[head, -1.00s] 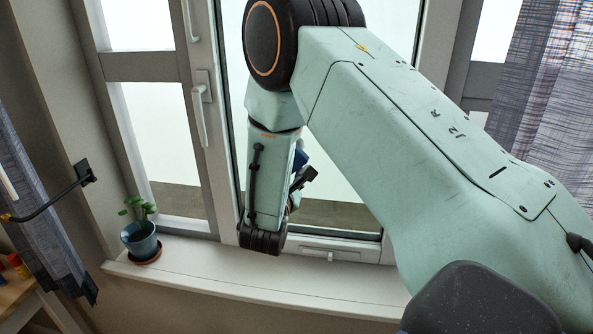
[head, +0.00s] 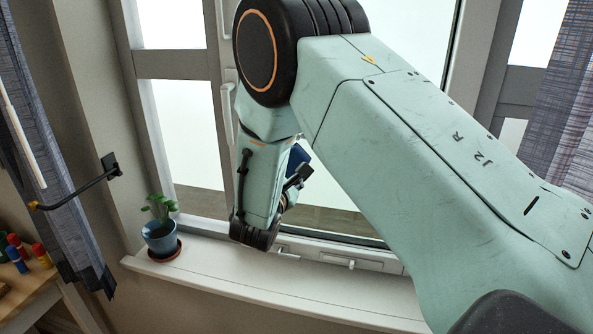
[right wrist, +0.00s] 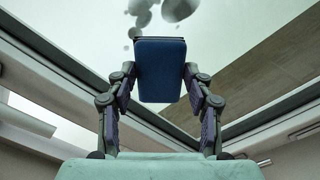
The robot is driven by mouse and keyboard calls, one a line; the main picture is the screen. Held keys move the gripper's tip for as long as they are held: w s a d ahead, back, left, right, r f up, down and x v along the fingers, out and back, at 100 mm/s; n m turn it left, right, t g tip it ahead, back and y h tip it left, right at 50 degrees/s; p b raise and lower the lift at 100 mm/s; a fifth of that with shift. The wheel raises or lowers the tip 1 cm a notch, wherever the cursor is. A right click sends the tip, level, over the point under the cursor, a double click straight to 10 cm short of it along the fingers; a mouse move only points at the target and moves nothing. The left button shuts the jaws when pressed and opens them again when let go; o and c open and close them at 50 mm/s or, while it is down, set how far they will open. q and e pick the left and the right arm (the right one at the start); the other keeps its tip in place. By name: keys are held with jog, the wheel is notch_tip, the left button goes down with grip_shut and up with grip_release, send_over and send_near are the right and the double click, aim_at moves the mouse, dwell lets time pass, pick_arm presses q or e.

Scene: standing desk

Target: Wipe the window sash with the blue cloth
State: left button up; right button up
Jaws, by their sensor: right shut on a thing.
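The blue cloth (right wrist: 160,88) is a folded pad between the fingers of my right gripper (right wrist: 160,73), which is shut on it. A small dark blue part of the cloth (head: 298,157) shows past my right arm in the head view. The window sash (head: 325,250) has a pale frame around bright glass, and my right arm covers much of it. In the right wrist view the glass (right wrist: 225,35) lies behind the cloth, with rounded grey spots (right wrist: 180,8) at the top. I cannot tell whether the cloth touches the glass. My left gripper is not in view.
A potted plant (head: 161,238) stands on the white sill (head: 225,266), left of my right arm. A curtain (head: 50,150) with a dark holder (head: 110,163) hangs at the left. Another curtain (head: 555,110) hangs at the right. A wooden table (head: 25,285) with coloured items is at lower left.

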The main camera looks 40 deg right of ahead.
jog(key=shift+s+d+r, duration=0.35)
jog(key=shift+s+r, duration=0.05)
jog(key=shift+r, duration=0.15)
jog(key=shift+s+d+r, duration=0.3)
jog(key=shift+s+r, duration=0.05)
jog(key=shift+r, duration=0.15)
jog(key=shift+s+d+r, duration=0.1)
jog(key=shift+s+d, duration=0.5)
jog(key=shift+s, duration=0.05)
jog(key=shift+s+d, duration=0.5)
jog(key=shift+s, duration=0.05)
jog(key=shift+s+d+r+p, duration=1.1)
jog(key=shift+s+d, duration=0.6)
jog(key=shift+s, duration=0.3)
jog(key=shift+w+a+b, duration=1.05)
jog(key=shift+w+a, duration=0.1)
jog(key=shift+w, duration=0.2)
jog(key=shift+w+a+b, duration=1)
jog(key=shift+w+a, duration=0.15)
jog(key=shift+w, duration=0.15)
jog(key=shift+w+a+b, duration=0.35)
jog(key=shift+w+a, duration=0.05)
jog(key=shift+w, duration=0.05)
jog(key=shift+w+a+f+b, duration=0.1)
jog(key=shift+w+a+b, duration=0.2)
jog(key=shift+w+a, duration=0.55)
